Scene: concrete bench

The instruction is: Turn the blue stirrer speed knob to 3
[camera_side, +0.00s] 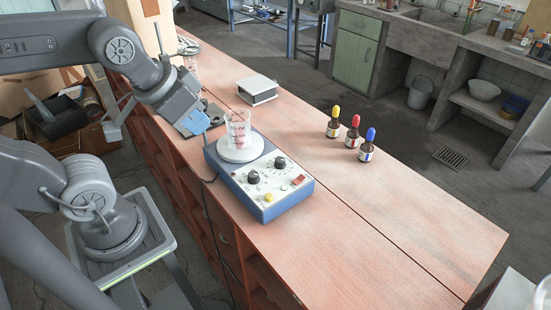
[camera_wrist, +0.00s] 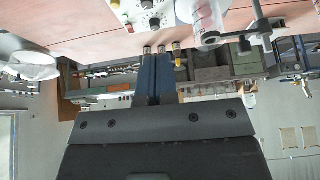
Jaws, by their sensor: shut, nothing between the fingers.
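The blue stirrer (camera_side: 262,209) stands on the wooden bench, with a white control panel on its near end. The panel has two black knobs, one on the left (camera_side: 253,177) and one on the right (camera_side: 280,163); their pointers and scale are too small to read. A glass beaker (camera_side: 238,128) with red markings stands on its round white plate (camera_side: 240,152). My gripper (camera_side: 203,124) is shut and empty, left of the beaker and apart from the knobs. In the wrist view its blue fingers (camera_wrist: 155,60) lie together, with part of the panel (camera_wrist: 133,14) at the top edge.
A yellow knob (camera_side: 268,198) and a red switch (camera_side: 299,180) share the panel. The bench front is clear.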

